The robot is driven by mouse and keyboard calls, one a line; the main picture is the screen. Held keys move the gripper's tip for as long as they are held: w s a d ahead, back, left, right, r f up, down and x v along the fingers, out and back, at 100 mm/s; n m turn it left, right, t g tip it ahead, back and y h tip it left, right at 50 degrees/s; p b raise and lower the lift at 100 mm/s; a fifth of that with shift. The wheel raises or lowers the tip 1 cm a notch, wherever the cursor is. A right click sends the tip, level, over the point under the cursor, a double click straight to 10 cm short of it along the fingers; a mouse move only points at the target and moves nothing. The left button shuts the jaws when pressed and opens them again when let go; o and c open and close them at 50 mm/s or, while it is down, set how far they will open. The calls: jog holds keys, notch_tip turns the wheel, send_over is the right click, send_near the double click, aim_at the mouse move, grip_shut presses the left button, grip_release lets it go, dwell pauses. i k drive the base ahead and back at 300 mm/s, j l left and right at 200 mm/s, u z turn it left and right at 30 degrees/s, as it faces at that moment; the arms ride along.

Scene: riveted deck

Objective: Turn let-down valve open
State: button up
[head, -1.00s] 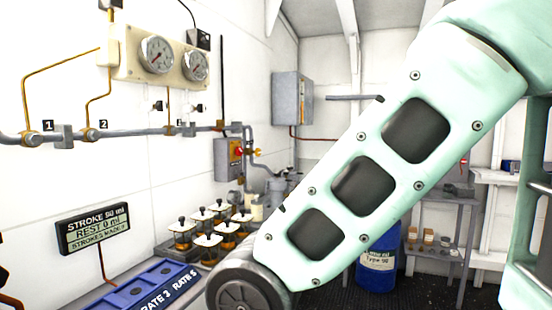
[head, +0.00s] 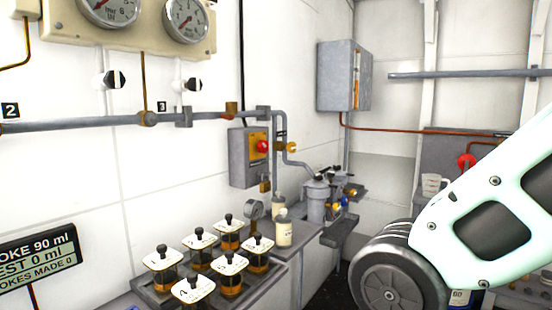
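I cannot tell for sure which fitting is the let-down valve; no label with that name is readable. Two small black-and-white knobs, a left one (head: 115,79) and a right one (head: 192,84), sit on the wall below the gauges. A brass fitting (head: 291,147) is on the grey pipe (head: 90,124) right of the control box. Several small fittings with blue and brass parts cluster by a grey canister (head: 316,200) on the bench. My arm crosses the lower right, and my gripper is out of view.
Two dial gauges sit on a cream panel (head: 150,38). A grey box with a red button (head: 249,158) is on the wall. Several jars with white square lids (head: 199,238) stand on a tray. A grey cabinet (head: 342,76) hangs at the corner.

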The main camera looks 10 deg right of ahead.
aim_at(292, 147)
jog(key=i+l+u, duration=0.25)
jog(key=i+l, duration=0.15)
jog(key=i+l+u, duration=0.25)
jog(key=i+l, duration=0.3)
jog(key=i, duration=0.05)
